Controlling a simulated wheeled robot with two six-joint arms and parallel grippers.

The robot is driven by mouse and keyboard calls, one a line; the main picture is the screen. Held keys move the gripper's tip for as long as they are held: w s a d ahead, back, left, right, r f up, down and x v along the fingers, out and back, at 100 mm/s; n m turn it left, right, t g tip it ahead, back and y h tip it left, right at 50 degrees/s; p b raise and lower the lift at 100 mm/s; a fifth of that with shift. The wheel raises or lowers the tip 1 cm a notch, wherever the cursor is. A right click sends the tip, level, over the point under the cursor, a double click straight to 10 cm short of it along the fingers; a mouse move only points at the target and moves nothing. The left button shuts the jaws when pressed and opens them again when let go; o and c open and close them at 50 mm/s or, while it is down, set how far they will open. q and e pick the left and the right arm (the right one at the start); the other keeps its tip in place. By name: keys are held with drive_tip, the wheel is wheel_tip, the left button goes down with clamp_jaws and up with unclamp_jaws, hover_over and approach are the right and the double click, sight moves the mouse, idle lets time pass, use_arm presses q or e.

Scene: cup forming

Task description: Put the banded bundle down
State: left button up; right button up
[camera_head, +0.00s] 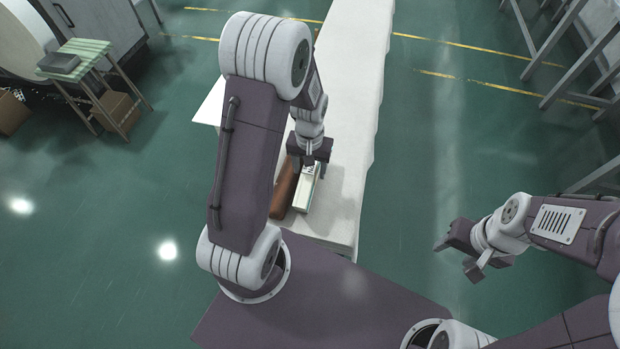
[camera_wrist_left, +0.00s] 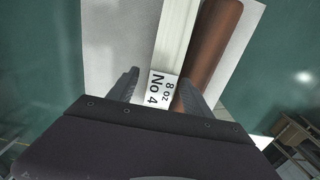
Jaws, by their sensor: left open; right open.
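The banded bundle (camera_head: 307,192) is a long, pale block lying on the white table (camera_head: 340,190) near its front end. In the left wrist view the bundle (camera_wrist_left: 174,40) has a white label (camera_wrist_left: 161,87) reading "8 oz No 4". My left gripper (camera_head: 309,167) is open at the bundle's far end, with its fingers on either side of the label; I cannot tell whether they touch it. My right gripper (camera_head: 465,258) is open and empty over the floor at the right.
A brown rounded bar (camera_head: 284,190) lies right beside the bundle; it also shows in the left wrist view (camera_wrist_left: 211,45), close to one finger. The table right of the bundle is clear. A small striped-top stand (camera_head: 88,50) is far left.

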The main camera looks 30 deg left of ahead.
use_arm(q)
wheel_tip(320, 180, down, 3)
drive_tip(key=shift+r, duration=0.15)
clamp_jaws()
drive_tip(key=shift+r, duration=0.1)
idle(1.2)
